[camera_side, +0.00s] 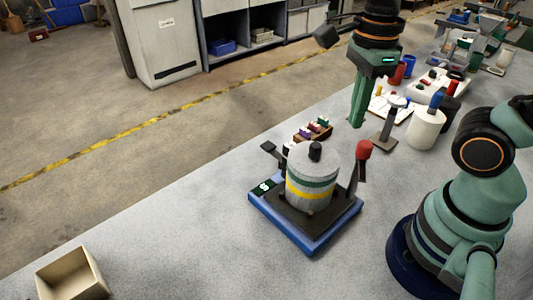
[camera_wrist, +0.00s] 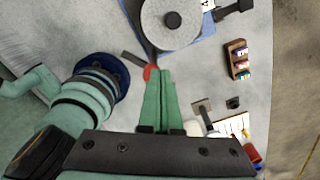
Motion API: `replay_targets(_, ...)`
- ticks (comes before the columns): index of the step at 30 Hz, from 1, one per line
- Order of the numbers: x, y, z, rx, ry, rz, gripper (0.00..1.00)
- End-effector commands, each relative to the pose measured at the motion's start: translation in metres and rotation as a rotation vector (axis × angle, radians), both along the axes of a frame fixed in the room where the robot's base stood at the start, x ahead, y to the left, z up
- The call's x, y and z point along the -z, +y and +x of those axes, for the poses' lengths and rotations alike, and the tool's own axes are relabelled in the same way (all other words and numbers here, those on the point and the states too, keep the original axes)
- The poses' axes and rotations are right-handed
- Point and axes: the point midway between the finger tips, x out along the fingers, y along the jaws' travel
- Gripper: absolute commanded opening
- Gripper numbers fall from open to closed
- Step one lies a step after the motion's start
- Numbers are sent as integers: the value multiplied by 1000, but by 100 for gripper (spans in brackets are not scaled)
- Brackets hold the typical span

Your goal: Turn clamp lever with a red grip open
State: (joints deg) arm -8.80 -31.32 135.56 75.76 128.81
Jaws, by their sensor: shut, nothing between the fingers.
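The clamp lever with a red grip (camera_side: 364,150) stands nearly upright at the right side of a grey cylindrical pot (camera_side: 312,178). The pot has green and yellow bands and a black knob, and sits on a blue base (camera_side: 320,244) with a dark top. A second, black-ended lever (camera_side: 269,147) is at the pot's left. My gripper (camera_side: 356,124) is shut and empty, pointing down above and behind the red grip, apart from it in the side view. In the wrist view, the fingertips (camera_wrist: 161,70) appear right beside the red grip (camera_wrist: 149,73), partly covering it.
A small rack of coloured items (camera_side: 313,131) lies behind the pot. A grey stand (camera_side: 391,118), a white container (camera_side: 427,127) and several cups stand farther back right. An open beige box (camera_side: 72,275) is at front left.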

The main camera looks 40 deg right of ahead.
Motion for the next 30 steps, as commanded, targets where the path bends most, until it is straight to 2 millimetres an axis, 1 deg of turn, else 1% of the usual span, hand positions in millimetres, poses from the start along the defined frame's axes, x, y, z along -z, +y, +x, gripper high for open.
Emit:
replay_targets(1, 8, 0, -1, 0, 5, -1, 0)
replay_targets(6, 27, 0, 0, 0, 4, 0, 0)
replay_targets(12, 42, 0, 0, 0, 2, 0, 0)
replay_targets(17, 46, 0, 0, 0, 0, 0, 0)
replay_targets(30, 46, 0, -1, 0, 0, 0, 0)
